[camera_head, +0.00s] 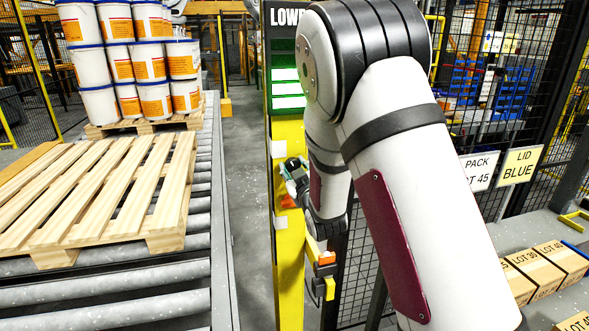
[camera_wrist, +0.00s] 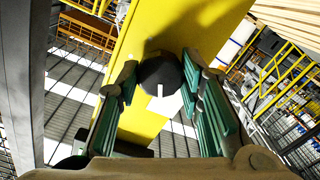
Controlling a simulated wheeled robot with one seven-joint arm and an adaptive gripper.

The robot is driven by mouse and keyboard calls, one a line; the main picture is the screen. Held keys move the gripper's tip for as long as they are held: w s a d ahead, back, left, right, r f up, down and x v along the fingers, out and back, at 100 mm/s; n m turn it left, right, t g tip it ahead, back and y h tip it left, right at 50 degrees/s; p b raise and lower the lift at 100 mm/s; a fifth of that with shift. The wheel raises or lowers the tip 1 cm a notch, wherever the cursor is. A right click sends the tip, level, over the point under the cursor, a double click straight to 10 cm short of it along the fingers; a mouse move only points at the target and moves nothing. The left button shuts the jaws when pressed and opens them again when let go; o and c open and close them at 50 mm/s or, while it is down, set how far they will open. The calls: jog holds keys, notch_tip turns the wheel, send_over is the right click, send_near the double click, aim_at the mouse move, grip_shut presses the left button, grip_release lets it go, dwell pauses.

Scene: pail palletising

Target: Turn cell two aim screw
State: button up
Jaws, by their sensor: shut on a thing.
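The aim screw (camera_wrist: 160,76) is a dark round knob with a white mark on its lower part, set against a yellow post (camera_wrist: 150,30) in the wrist view. My gripper (camera_wrist: 160,70) has its green-padded fingers on either side of the knob and is shut on it. In the head view, my gripper (camera_head: 295,175) is at the left face of the yellow post (camera_head: 289,255); the knob cannot be made out there. My arm covers much of the post's right side.
An orange and yellow fitting (camera_head: 326,262) sticks out low on the post. A green light panel (camera_head: 286,75) is above. An empty wooden pallet (camera_head: 100,195) lies on rollers (camera_head: 110,310) at left, with stacked pails (camera_head: 150,70) behind. Lot cartons (camera_head: 533,268) are at right.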

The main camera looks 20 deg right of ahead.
jog(key=shift+n, duration=0.6)
jog(key=o, duration=1.2)
jog(key=shift+s, duration=0.15)
jog(key=s, duration=1.1)
jog(key=shift+s, duration=0.4)
